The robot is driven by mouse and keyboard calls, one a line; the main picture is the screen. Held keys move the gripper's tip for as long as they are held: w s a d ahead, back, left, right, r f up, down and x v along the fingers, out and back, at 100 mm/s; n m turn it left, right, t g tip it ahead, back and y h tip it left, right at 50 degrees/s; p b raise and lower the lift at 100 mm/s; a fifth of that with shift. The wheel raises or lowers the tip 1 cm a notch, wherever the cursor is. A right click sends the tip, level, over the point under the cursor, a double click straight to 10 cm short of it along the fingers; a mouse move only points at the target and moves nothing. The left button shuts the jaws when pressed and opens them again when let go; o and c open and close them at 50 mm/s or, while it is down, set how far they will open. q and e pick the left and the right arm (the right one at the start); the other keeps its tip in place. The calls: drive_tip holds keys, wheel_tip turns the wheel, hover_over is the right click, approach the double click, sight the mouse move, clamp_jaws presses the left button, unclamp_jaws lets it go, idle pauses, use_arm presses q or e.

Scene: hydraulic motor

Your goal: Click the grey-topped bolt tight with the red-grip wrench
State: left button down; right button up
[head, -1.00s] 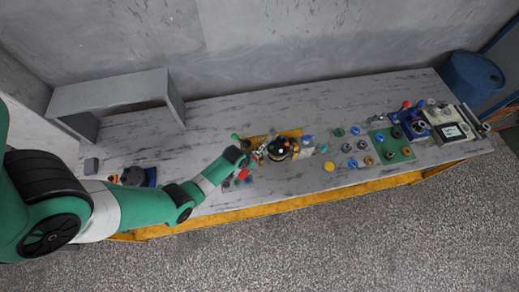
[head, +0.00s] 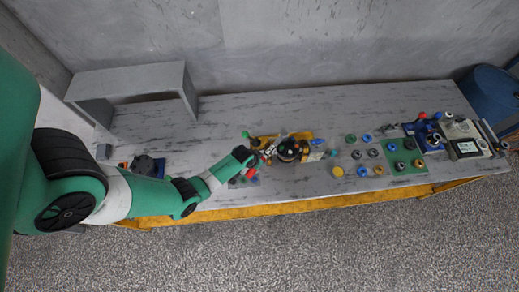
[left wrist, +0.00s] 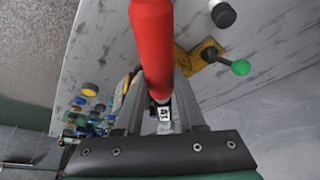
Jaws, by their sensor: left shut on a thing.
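My left gripper (head: 258,160) is at the left side of the black round motor assembly (head: 288,150) on the bench. In the left wrist view, the red grip of the wrench (left wrist: 153,45) stands between the fingers of my left gripper (left wrist: 160,88), which is shut on it. A small pale part with dark markings (left wrist: 164,114) shows at the lower end of the grip. The wrench's working end cannot be made out. The grey-topped bolt cannot be told apart among the small parts around the motor. My right gripper is not in view.
A yellow plate (left wrist: 200,66) and a lever with a green knob (left wrist: 241,67) are close to the gripper. A green mat (head: 404,159) with several round parts lies right. A grey shelf (head: 130,82) stands at the back left. Bare bench (head: 225,112) lies behind the motor.

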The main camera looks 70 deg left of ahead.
use_arm(q)
drive_tip(key=shift+w+f+b, duration=0.1)
drive_tip(key=shift+f+b, duration=0.6)
drive_tip(key=shift+f, duration=0.05)
idle(0.4)
drive_tip(key=shift+s+f, duration=0.2)
drive_tip(key=shift+f, duration=0.1)
drive_tip(key=shift+s+f, duration=0.1)
drive_tip(key=shift+a, duration=0.15)
drive_tip(key=shift+s+a+m+h+b, duration=0.2)
drive_tip(key=shift+s+a+m, duration=0.15)
drive_tip(key=shift+a+m, duration=0.3)
drive_tip(key=shift+s+a+m+h+b, duration=0.2)
drive_tip(key=shift+s+a+m, duration=0.2)
drive_tip(key=shift+a, duration=0.4)
drive_tip(key=shift+a, duration=0.1)
drive_tip(key=shift+s+a+m+t+h, duration=0.25)
drive_tip(key=shift+a+m, duration=0.4)
drive_tip(key=shift+a, duration=0.2)
drive_tip(key=shift+s+a+m+t+h, duration=0.15)
drive_tip(key=shift+a+m+h, duration=0.1)
drive_tip(key=shift+a+m, duration=0.45)
